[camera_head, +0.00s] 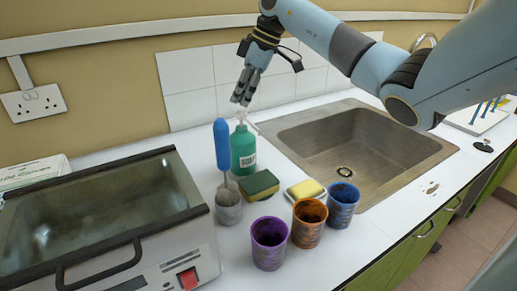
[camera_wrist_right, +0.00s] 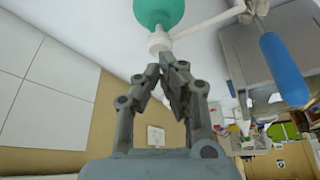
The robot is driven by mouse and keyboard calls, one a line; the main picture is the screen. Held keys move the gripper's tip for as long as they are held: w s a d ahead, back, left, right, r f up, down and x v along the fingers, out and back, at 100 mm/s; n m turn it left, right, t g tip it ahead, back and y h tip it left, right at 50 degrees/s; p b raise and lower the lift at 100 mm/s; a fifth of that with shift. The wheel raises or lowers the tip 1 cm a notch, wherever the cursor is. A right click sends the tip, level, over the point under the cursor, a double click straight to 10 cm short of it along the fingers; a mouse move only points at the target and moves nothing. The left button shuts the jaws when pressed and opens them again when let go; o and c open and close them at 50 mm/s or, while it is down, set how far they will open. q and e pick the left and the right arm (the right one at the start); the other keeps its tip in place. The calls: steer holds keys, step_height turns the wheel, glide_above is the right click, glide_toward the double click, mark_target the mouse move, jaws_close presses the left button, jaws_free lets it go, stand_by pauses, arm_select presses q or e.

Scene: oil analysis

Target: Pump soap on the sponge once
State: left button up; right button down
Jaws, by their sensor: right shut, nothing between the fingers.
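The green soap bottle (camera_head: 243,152) with a white pump head (camera_head: 241,117) stands upright on the counter by the sink. My right gripper (camera_head: 243,95) points down just above the pump head, its fingers shut and empty. In the right wrist view my right fingertips (camera_wrist_right: 170,66) are close to the white pump head (camera_wrist_right: 159,42), with the green bottle (camera_wrist_right: 158,10) beyond; I cannot tell if they touch. A dark green and yellow sponge (camera_head: 260,185) lies in front of the bottle. A second, yellow sponge (camera_head: 306,190) lies to its right. My left gripper is not in view.
A blue-handled brush (camera_head: 222,145) stands in a grey cup (camera_head: 229,208) close left of the bottle. Purple (camera_head: 269,245), orange (camera_head: 308,225) and blue (camera_head: 342,205) cups stand in front. The sink (camera_head: 350,150) is right, a metal bath (camera_head: 110,225) left.

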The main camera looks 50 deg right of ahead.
mark_target(241, 112)
steer(key=shift+f, duration=0.15)
stand_by(0.3)
steer(key=shift+f+b, duration=0.6)
steer(key=shift+f, duration=0.95)
steer(key=shift+s, duration=0.1)
step_height(241, 112, up, 3)
steer(key=p, duration=0.3)
steer(key=shift+f, duration=0.1)
steer(key=shift+r+p, duration=0.2)
steer(key=shift+p, duration=0.15)
step_height(241, 112, up, 6)
steer(key=p, duration=0.6)
